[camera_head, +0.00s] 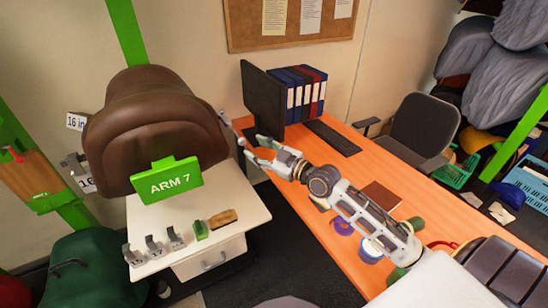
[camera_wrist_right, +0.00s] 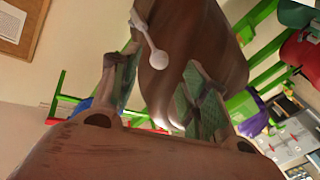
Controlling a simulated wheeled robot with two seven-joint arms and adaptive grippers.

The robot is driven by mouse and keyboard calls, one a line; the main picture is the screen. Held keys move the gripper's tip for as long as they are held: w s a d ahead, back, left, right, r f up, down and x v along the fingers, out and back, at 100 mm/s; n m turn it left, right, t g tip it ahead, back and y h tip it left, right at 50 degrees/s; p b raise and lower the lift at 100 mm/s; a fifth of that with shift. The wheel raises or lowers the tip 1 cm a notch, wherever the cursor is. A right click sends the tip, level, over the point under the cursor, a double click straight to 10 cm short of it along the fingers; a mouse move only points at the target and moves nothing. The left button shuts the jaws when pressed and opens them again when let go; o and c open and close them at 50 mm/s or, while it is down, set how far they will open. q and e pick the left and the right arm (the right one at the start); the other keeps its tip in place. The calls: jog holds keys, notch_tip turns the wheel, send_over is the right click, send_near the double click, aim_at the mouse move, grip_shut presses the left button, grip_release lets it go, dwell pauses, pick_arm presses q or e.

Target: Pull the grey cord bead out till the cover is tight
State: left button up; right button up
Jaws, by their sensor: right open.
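The grey cord bead (camera_head: 241,141) hangs at the end of a short pale cord at the right edge of the brown cover (camera_head: 155,115). The cover is draped over a rounded form above the white cabinet. My right gripper (camera_head: 252,148) is open, with its fingertips close to the bead. In the right wrist view the bead (camera_wrist_right: 157,61) appears between the two green-padded fingers (camera_wrist_right: 162,65), in front of the brown cover (camera_wrist_right: 190,50). The fingers are apart and do not visibly touch the bead. I cannot see my left gripper.
A green ARM 7 sign (camera_head: 167,183) stands in front of the cover. The white cabinet (camera_head: 232,203) holds several grey clips, a green block and a brush. An orange desk (camera_head: 345,235) with binders (camera_head: 300,95) and a monitor (camera_head: 262,98) lies right, under my right arm.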

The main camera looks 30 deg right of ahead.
jog(key=shift+v, duration=2.8)
